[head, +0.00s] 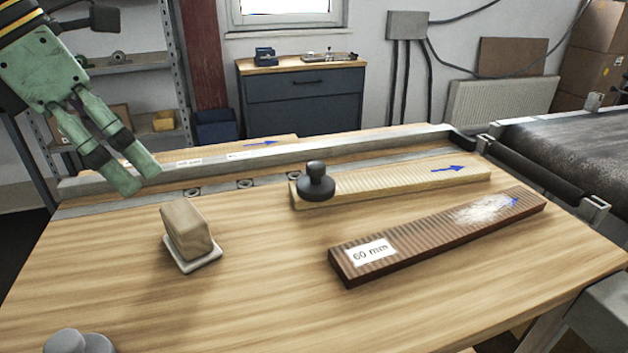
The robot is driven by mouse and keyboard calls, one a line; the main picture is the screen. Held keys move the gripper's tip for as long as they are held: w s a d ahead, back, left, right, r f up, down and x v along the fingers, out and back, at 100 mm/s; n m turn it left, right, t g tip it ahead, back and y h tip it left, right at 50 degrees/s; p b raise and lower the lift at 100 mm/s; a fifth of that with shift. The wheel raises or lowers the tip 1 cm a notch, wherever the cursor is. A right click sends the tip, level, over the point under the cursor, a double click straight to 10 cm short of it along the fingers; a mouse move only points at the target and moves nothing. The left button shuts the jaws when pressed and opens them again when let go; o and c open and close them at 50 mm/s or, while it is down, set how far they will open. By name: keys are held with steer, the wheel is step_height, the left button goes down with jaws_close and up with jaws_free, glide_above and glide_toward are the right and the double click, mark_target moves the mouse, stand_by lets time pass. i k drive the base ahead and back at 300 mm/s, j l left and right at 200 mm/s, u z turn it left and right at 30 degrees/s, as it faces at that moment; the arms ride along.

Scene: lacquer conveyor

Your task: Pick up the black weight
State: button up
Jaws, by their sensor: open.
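The black weight (316,187) has a round base and a knob on top. It stands upright on the near left end of a pale ribbed strip (420,180) with a blue arrow, near the middle of the table. My gripper (138,180) is at the upper left, above the table, with its green fingers pointing down and right. It is open, holds nothing and is well apart from the weight, to its left.
A dark ribbed board (400,255) marked "60 mm" lies in front of the weight. A beige block (186,232) stands on a small white tray (205,262) at left. Grey round objects (68,342) are at the front left. A metal rail (250,151) runs behind; a conveyor (590,140) is at right.

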mark_target(314, 186)
steer(key=i+l+u, duration=0.2)
steer(key=l, duration=0.3)
steer(key=l+u, duration=0.15)
steer(key=l, duration=0.4)
steer(key=i+l+u, duration=0.2)
steer(key=l, duration=0.35)
steer(key=k, duration=0.1)
